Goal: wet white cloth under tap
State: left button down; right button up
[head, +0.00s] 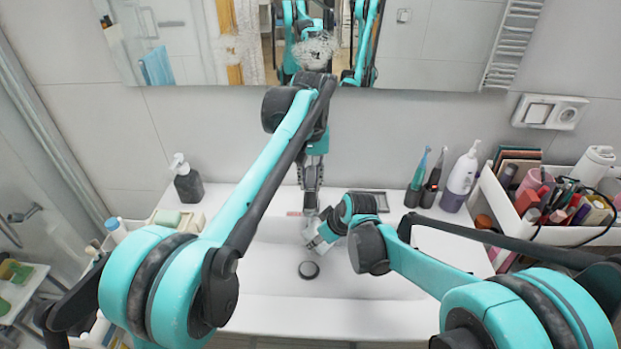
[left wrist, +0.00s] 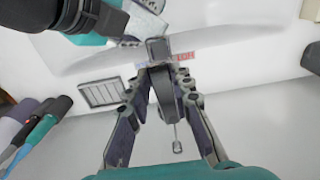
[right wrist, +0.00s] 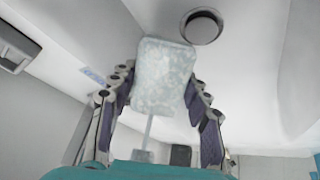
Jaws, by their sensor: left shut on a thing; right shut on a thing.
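The white cloth (right wrist: 163,80) is a folded, mottled pale block between the fingers of my right gripper (right wrist: 160,85). That gripper also shows in the head view (head: 318,237), low over the basin just in front of the tap. My left gripper (head: 311,205) reaches down from above onto the tap. In the left wrist view its fingers close around the dark tap (left wrist: 165,88). A pale narrow strip runs below the cloth in the right wrist view. I cannot tell whether it is water. The tap is mostly hidden in the head view.
The white basin (head: 262,278) has a dark drain (head: 309,270). A dark soap bottle (head: 187,182) stands at the back left. Toothbrushes and a white pump bottle (head: 463,175) stand right of the tap. A cosmetics box (head: 565,236) is at far right. The mirror is behind.

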pick_arm(q)
jog(key=shift+s+f+t, duration=0.1)
jog(key=shift+f+t, duration=0.2)
jog(key=shift+t, duration=0.1)
jog(key=c, duration=1.3)
grip_release()
jog(key=r, duration=0.8)
jog(key=s+r, duration=0.1)
jog(key=r, duration=0.3)
jog(key=shift+r+p, duration=0.3)
jog(key=shift+p, duration=0.1)
pick_arm(e)
jog(key=s+d, duration=0.5)
jog(key=s, duration=0.1)
jog(key=shift+d, duration=0.15)
